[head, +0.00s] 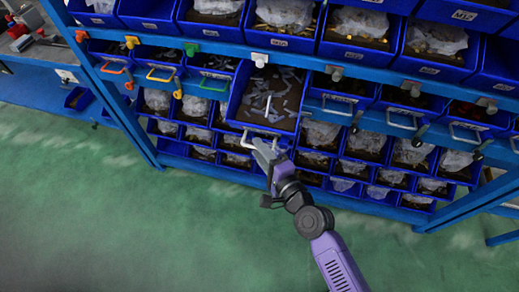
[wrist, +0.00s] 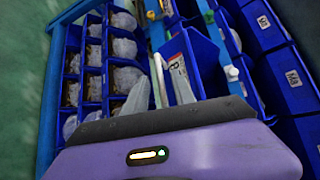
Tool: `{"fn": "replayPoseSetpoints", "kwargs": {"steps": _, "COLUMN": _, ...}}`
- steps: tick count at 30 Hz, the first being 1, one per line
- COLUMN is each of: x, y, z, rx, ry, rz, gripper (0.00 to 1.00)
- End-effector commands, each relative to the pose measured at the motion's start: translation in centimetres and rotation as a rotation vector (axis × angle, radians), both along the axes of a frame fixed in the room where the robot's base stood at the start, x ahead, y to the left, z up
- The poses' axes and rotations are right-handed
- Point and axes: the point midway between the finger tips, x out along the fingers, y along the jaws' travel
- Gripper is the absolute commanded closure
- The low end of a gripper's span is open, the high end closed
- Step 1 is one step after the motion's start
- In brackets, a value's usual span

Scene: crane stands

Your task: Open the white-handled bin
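The white-handled bin (head: 290,121) is a blue bin pulled well out from its row, with loose pale and dark pieces inside. Its white handle (head: 246,139) is at the front edge. My gripper (head: 264,149) is at that handle. In the wrist view the bin (wrist: 203,55) stands just beyond my gripper (wrist: 160,82), and the fingers are apart with a thin pale bar, likely the handle, between them. Contact with the handle is hard to tell. Part of the handle and bin front is hidden by the fingers.
Rows of bins lie above and below on the blue rack (head: 140,127). The green floor (head: 120,220) in front is clear.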

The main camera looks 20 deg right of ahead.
Motion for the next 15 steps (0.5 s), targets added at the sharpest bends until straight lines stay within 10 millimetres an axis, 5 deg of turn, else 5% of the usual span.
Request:
{"fn": "replayPoseSetpoints", "kwargs": {"steps": 8, "x": -0.2, "y": 0.0, "z": 0.1, "rx": 0.000, "ry": -0.001, "rz": 0.002, "gripper": 0.69}}
{"fn": "replayPoseSetpoints", "kwargs": {"steps": 15, "x": -3.1, "y": -0.4, "z": 0.3, "rx": 0.000, "ry": 0.000, "rz": 0.001, "gripper": 0.69}}
